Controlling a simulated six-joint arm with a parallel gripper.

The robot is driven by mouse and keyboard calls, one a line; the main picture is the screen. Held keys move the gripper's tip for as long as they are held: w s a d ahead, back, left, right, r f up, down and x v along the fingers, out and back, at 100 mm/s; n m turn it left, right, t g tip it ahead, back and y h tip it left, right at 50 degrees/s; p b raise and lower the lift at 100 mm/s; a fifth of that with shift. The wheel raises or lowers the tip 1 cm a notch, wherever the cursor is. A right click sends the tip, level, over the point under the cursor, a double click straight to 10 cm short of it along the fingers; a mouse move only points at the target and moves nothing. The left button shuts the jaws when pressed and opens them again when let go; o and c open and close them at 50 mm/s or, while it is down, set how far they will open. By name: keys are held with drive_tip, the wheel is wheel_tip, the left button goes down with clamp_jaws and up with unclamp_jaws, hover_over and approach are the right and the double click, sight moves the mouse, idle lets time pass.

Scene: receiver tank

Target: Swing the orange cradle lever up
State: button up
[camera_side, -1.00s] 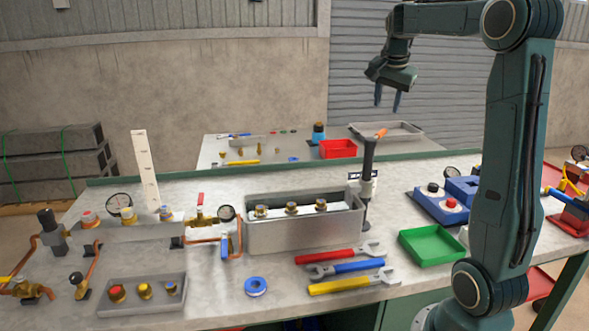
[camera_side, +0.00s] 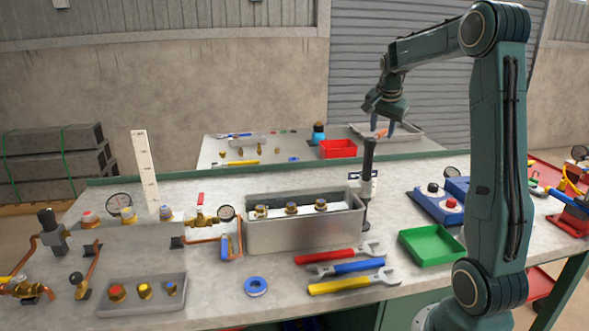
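The orange cradle lever (camera_side: 381,133) sits at the top of a dark upright post (camera_side: 368,185) beside the right end of the grey metal tank (camera_side: 305,230). Only a little of the lever shows; my fingers cover part of it. It appears tilted slightly up to the right.
Several brass fittings (camera_side: 291,208) sit in the tank. A second table (camera_side: 225,150) with a red bin (camera_side: 338,149) stands behind.

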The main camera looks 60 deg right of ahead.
clamp_jaws()
drive_tip(key=shift+s, duration=0.1)
drive_tip(key=s+a+m+g+y, duration=0.2)
drive_tip(key=s+a+m+g, duration=0.4)
drive_tip(key=m, duration=1.1)
drive_tip(key=shift+s+a+m+g, duration=0.2)
drive_tip(key=shift+a+m+g, duration=0.15)
drive_tip(key=shift+a, duration=0.6)
drive_tip(key=shift+y, duration=0.3)
unclamp_jaws()
